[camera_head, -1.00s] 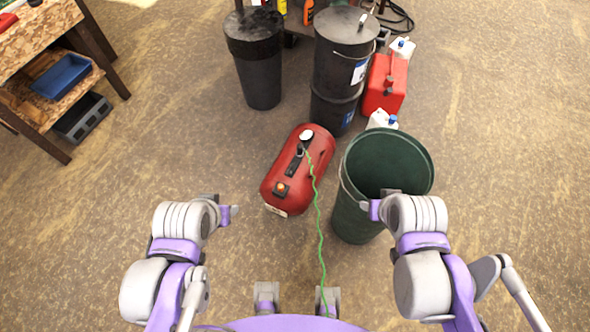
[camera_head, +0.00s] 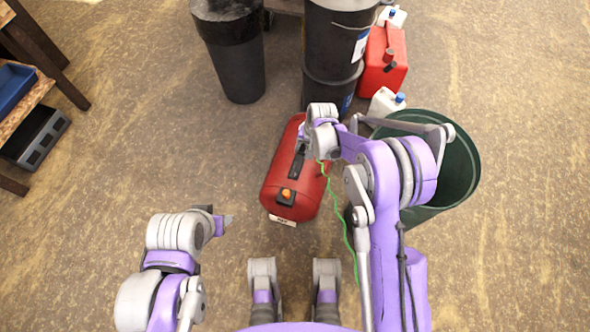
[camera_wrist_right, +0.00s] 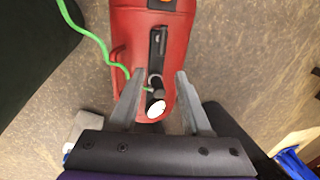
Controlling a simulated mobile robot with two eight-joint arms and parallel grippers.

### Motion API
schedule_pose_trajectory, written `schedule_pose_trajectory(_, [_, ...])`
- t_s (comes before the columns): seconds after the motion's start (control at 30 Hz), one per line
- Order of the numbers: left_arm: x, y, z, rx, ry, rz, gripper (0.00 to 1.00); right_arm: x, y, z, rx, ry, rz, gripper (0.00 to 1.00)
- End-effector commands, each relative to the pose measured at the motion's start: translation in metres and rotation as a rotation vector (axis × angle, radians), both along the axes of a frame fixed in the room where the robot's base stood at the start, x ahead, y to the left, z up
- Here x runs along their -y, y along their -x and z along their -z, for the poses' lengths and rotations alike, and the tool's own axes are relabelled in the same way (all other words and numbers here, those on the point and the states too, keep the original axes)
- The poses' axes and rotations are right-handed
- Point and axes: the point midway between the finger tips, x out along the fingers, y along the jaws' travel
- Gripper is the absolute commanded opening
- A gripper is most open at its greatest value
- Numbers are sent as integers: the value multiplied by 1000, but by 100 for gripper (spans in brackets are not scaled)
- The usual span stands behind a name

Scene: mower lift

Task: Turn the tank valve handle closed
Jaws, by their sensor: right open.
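The red tank (camera_head: 283,168) lies on the floor ahead of me, with a black carry handle along its top. An orange knob (camera_head: 286,193) sits on its near end. In the right wrist view, a white round gauge (camera_wrist_right: 156,110) and a dark fitting (camera_wrist_right: 158,94) sit at the tank's other end, where a green hose (camera_wrist_right: 105,52) joins. I cannot tell for sure which part is the valve handle. My right gripper (camera_wrist_right: 160,72) is open, its fingers on either side of that fitting, apparently holding nothing. My left gripper (camera_head: 222,222) is low at the left, away from the tank.
A green bin (camera_head: 462,172) stands right of the tank, partly behind my right arm. Black drums (camera_head: 335,45), a dark bin (camera_head: 238,70), a red can (camera_head: 383,70) and a white jug (camera_head: 384,103) stand behind. A wooden shelf (camera_head: 45,45) is at far left. Floor left of the tank is clear.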

Motion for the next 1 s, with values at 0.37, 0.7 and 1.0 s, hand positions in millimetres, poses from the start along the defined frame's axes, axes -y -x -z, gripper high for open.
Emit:
schedule_pose_trajectory(0.37, [0,-2,19,-7,0,0,50,-16,-7,71,-32,-11,16,48])
schedule_pose_trajectory(0.7, [0,-4,35,-12,0,0,50,-28,-11,133,-31,-11,15,48])
schedule_pose_trajectory(1.0, [0,-5,40,-13,0,0,50,-32,-12,156,-30,-11,16,48])
